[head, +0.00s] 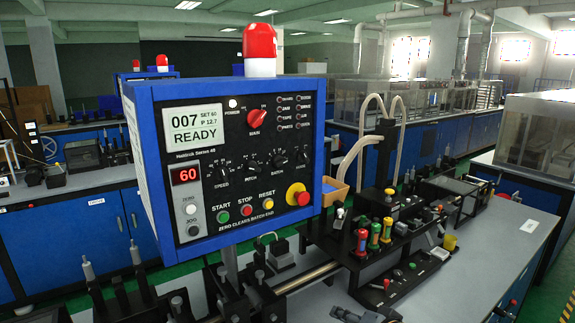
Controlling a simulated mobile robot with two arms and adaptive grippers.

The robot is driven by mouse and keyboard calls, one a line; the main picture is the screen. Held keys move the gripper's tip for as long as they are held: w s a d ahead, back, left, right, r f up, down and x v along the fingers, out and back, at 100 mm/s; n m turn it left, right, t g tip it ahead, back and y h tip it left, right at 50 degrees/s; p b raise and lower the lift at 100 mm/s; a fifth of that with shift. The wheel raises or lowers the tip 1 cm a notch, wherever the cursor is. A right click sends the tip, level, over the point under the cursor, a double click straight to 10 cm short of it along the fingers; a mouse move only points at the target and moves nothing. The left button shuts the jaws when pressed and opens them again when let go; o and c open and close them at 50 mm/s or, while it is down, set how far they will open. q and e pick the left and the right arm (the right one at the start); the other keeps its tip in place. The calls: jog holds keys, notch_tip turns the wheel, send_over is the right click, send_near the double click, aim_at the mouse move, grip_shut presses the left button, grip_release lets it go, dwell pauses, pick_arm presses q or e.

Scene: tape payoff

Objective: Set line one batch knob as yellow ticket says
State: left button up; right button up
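A blue control box (145,150) with a black panel stands near the middle in the head view. Its small black batch knob (278,160) sits in a row of similar knobs; its exact pointer setting is too small to read. A red digital readout (186,175) shows 60. I cannot make out a yellow ticket or a line number on this box. Neither of my grippers can be made out in this view.
A larger red knob (256,118), a row of coloured buttons (245,209) and a red emergency stop (298,195) share the panel. A red beacon (260,43) tops the box. Machine parts and coloured-capped tools (375,234) crowd the bench on the right. Another similar red-beaconed station is behind.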

jog(key=w+a+r+m+t+y, duration=0.1)
jog(key=w+r, duration=0.2)
jog(key=r, duration=0.3)
jog(key=w+a+r+m+t+y, duration=0.1)
jog(key=w+a+r, duration=0.1)
jog(key=w+r, duration=0.3)
jog(key=m+t+y, duration=0.1)
jog(key=t+y, duration=0.1)
jog(key=y, duration=0.1)
send_near(283, 163)
jog(key=p+x, duration=0.4)
jog(key=x, duration=0.4)
jog(key=shift+w+p, duration=0.25)
jog(key=shift+p, duration=0.05)
jog(key=shift+f, duration=0.1)
grip_shut()
